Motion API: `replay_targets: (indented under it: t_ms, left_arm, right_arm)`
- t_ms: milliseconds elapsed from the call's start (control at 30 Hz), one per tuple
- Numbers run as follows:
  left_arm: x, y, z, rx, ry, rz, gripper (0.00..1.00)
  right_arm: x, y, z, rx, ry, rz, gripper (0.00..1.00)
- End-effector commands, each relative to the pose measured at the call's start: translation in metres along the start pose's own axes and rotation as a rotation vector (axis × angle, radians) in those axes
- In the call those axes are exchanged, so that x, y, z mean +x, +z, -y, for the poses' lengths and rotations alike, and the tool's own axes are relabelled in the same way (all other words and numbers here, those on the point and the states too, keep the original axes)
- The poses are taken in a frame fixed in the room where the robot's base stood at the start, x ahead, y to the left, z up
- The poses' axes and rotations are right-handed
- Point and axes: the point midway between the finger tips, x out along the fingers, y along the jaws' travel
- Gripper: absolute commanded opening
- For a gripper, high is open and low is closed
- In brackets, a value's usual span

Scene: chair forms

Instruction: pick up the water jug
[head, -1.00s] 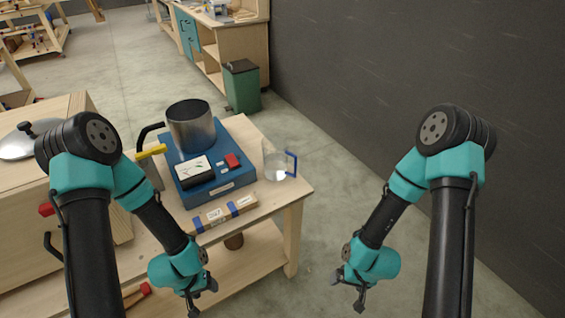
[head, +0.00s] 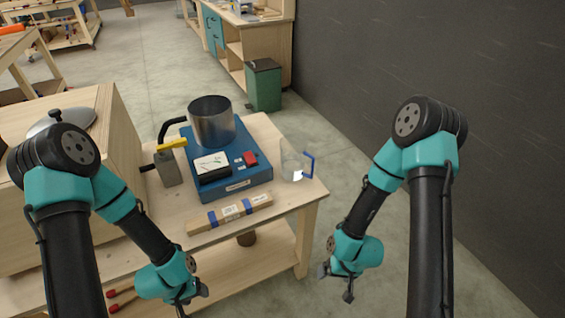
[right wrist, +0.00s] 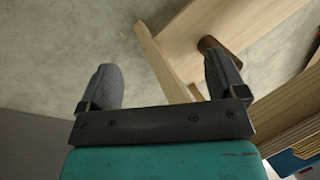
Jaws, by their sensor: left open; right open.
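The water jug (head: 291,162) is clear with a blue handle on its right side. It stands upright near the right end of the wooden table (head: 290,200), beside the blue device. My right gripper (head: 335,284) is open and empty, in front of the table's right end and lower than the tabletop in the picture, well apart from the jug. Its two spread fingers show in the right wrist view (right wrist: 165,90) with nothing between them. My left gripper (head: 192,302) is open and empty near the table's front side, away from the jug. The jug is not in the right wrist view.
A blue device (head: 235,180) with a metal pot (head: 212,125) on it stands left of the jug. A wooden bar with blue bands (head: 228,212) lies along the front edge. A dark wall (head: 420,60) rises on the right. A green bin (head: 263,85) stands behind. Floor right of the table is clear.

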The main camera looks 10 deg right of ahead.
Motion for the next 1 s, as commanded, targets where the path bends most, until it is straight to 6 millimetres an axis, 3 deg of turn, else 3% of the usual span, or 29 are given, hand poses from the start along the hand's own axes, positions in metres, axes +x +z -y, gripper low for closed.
replay_targets:
  t_ms: [267, 467, 567, 800, 1000]
  left_arm:
    - [0.0, 0.0, 0.0, 0.001, 0.0, 0.0, 0.58]
    - [0.0, 0.0, 0.0, 0.001, 0.0, 0.0, 0.58]
    - [0.0, 0.0, 0.0, 0.001, 0.0, 0.0, 0.58]
    - [0.0, 0.0, 0.0, 0.001, 0.0, 0.0, 0.58]
    - [0.0, 0.0, 0.0, 0.001, 0.0, 0.0, 0.58]
  right_arm:
    - [-0.015, -0.063, 0.006, -0.19, 0.003, -0.025, 0.9]
    - [-0.04, -0.12, 0.015, -0.38, 0.004, -0.041, 0.9]
    - [-0.065, -0.161, 0.023, -0.516, 0.005, -0.054, 0.9]
    - [-0.155, -0.25, 0.053, -0.903, 0.003, -0.082, 0.9]
    - [-0.225, -0.293, 0.108, -1.417, 0.026, 0.002, 0.9]
